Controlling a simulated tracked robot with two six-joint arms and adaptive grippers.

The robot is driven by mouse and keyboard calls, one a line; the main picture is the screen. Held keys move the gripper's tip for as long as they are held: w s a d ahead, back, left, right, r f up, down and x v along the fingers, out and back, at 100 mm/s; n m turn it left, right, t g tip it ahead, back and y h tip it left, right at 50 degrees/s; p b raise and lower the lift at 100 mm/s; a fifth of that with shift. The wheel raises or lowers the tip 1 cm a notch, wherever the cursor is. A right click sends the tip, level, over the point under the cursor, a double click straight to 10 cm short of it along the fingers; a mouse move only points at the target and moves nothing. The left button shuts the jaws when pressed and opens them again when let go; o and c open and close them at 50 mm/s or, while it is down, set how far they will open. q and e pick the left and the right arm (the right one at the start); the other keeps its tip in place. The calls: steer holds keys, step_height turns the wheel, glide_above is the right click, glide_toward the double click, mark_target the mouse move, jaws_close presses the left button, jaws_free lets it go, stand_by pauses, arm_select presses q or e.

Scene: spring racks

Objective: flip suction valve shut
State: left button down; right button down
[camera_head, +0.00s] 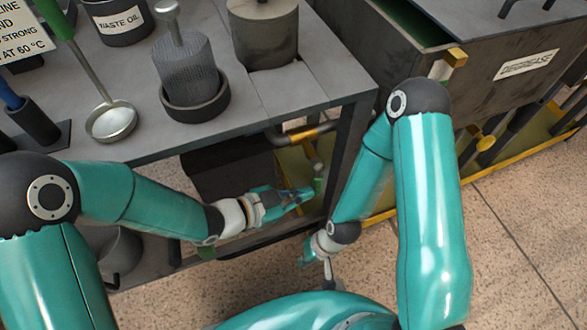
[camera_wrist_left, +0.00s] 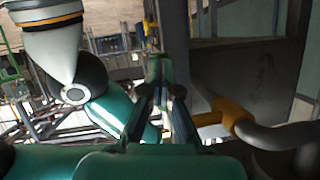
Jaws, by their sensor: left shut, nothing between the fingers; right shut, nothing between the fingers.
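The suction pipework shows under the bench's right end as a grey pipe with a yellow fitting (camera_head: 305,134). Below it a short light stem ends in a green tip (camera_head: 318,185), which may be the valve lever; I cannot tell its setting. My left gripper (camera_head: 308,193) is shut and empty, its fingertips close beside the green tip; whether they touch is unclear. In the left wrist view the left gripper (camera_wrist_left: 168,95) points ahead, with the yellow fitting (camera_wrist_left: 232,115) to its right. My right gripper (camera_head: 304,262) is shut and empty, low, below the left one.
The grey bench (camera_head: 290,98) holds a waste oil pot (camera_head: 118,22), a ladle (camera_head: 111,122), a mesh basket (camera_head: 187,70) and a grey cylinder (camera_head: 264,32). Its dark leg (camera_head: 346,155) stands right of the left gripper. A degrease tank (camera_head: 480,65) stands at right. Speckled floor is open at lower right.

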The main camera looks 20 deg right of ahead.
mark_target(317, 169)
arm_select(q)
step_height(317, 169, up, 9)
steer(key=shift+w+d+r, duration=0.1)
steer(key=shift+r, duration=0.1)
steer(key=shift+f, duration=0.1)
stand_by(0.5)
